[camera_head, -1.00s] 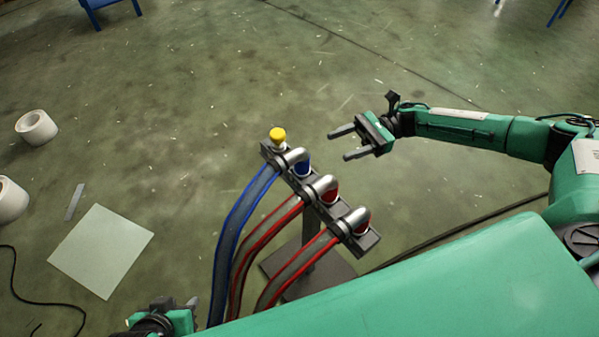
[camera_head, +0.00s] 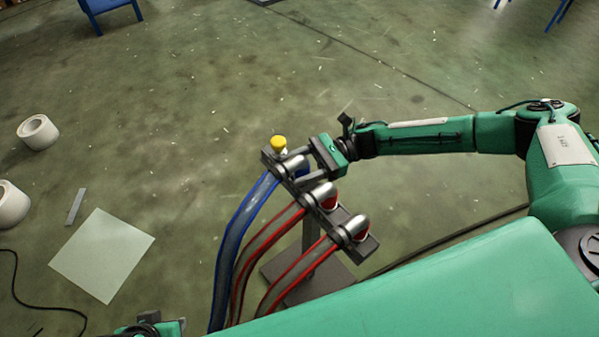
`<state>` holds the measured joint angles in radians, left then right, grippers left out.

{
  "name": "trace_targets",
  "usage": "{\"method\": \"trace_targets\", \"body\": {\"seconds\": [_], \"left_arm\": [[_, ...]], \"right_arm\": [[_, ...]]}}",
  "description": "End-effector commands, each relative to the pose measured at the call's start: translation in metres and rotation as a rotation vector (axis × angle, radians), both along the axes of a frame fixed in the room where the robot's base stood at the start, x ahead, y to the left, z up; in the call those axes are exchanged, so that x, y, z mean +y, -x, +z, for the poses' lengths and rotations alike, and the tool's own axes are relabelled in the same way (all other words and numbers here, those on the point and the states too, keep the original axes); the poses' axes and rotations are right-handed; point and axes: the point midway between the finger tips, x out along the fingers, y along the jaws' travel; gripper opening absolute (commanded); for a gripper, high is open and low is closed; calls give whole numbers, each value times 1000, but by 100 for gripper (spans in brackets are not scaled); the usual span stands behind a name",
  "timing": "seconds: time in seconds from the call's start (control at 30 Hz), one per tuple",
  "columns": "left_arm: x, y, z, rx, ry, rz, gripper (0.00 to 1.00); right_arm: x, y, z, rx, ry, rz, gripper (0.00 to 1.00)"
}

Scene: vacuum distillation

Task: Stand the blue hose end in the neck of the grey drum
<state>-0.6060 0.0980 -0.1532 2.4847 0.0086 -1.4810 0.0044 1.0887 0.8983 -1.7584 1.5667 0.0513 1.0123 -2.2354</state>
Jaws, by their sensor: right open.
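The blue hose (camera_head: 237,235) rises from the bottom to the top of a dark slanted rack. Its end is a silver elbow (camera_head: 291,167) with a blue collar (camera_head: 303,170), seated at the rack's upper left. My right gripper (camera_head: 297,167) is open at this hose end, its fingers reaching to either side of the blue collar; whether they touch it I cannot tell. My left gripper (camera_head: 168,328) is partly cut off at the bottom left edge, and its jaws are unclear. No grey drum shows in this view.
Two red hoses (camera_head: 247,252) (camera_head: 287,274) with silver elbows sit lower on the rack (camera_head: 367,246). A yellow-topped fitting (camera_head: 278,143) stands at its upper end, close to my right gripper. White rolls (camera_head: 38,132) and a pale sheet (camera_head: 101,256) lie on the floor left.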

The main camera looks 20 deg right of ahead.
Motion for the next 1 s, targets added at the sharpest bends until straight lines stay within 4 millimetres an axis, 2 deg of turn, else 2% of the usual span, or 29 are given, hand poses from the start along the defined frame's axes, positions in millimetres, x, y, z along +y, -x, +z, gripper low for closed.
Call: {"method": "trace_targets", "body": {"seconds": [0.1,0.33,0.37,0.63,1.0], "left_arm": [[2,1,1,11,-4,3,36],[2,2,1,13,-5,3,36],[2,2,1,13,-5,3,36],[2,2,1,13,-5,3,36],[2,2,1,14,-6,3,36]], "right_arm": [[10,1,0,0,2,0,57],[11,1,-1,1,1,-1,57],[11,1,-1,1,1,-1,53],[11,2,-1,1,1,-1,0],[11,1,5,-1,0,0,0]]}}
